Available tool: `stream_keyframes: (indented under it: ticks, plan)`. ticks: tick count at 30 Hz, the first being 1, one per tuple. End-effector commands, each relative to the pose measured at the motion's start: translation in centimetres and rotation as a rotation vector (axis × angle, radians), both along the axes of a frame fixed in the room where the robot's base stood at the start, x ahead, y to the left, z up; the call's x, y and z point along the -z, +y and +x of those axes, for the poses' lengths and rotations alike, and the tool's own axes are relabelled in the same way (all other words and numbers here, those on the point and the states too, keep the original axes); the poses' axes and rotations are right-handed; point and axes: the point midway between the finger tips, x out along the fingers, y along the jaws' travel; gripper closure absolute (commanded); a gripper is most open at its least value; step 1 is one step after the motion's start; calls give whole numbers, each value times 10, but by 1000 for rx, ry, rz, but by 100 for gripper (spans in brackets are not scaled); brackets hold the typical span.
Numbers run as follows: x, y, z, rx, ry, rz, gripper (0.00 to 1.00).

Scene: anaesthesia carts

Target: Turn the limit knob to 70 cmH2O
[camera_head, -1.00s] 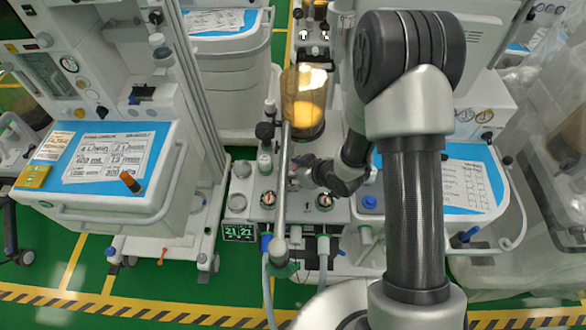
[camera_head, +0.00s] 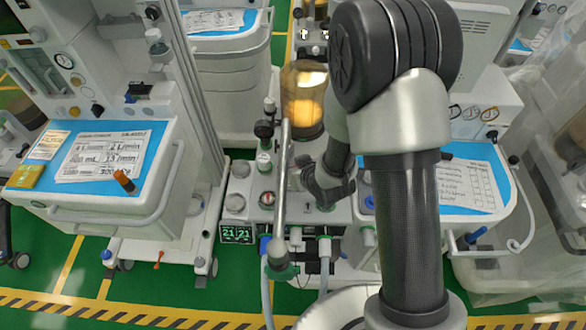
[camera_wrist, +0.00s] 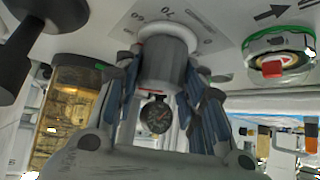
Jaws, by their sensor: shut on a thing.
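The limit knob (camera_wrist: 165,62) is a grey ribbed cylinder on a white round base in the wrist view. A printed scale plate (camera_wrist: 190,25) lies behind it, with "70" and "60" readable; no pointer on the knob can be made out. My gripper (camera_wrist: 166,72) has its blue-grey fingers on both sides of the knob, shut on it. There my wrist hides the knob.
A grey pole (camera_head: 281,195) stands left of my gripper. Blue-topped carts stand left (camera_head: 150,185) and right (camera_head: 495,205).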

Motion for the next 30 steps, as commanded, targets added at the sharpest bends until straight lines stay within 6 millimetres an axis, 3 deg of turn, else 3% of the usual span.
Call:
stream_keyframes:
  ticks: [1,2,10,21,30]
  plan:
    - [-1,0,1,0,-2,1,87]
    - [-1,0,1,0,-2,1,61]
    - [0,0,0,-1,-1,1,43]
    - [-3,-1,-2,-1,-1,0,42]
    - [-36,-16,-30,1,-3,1,42]
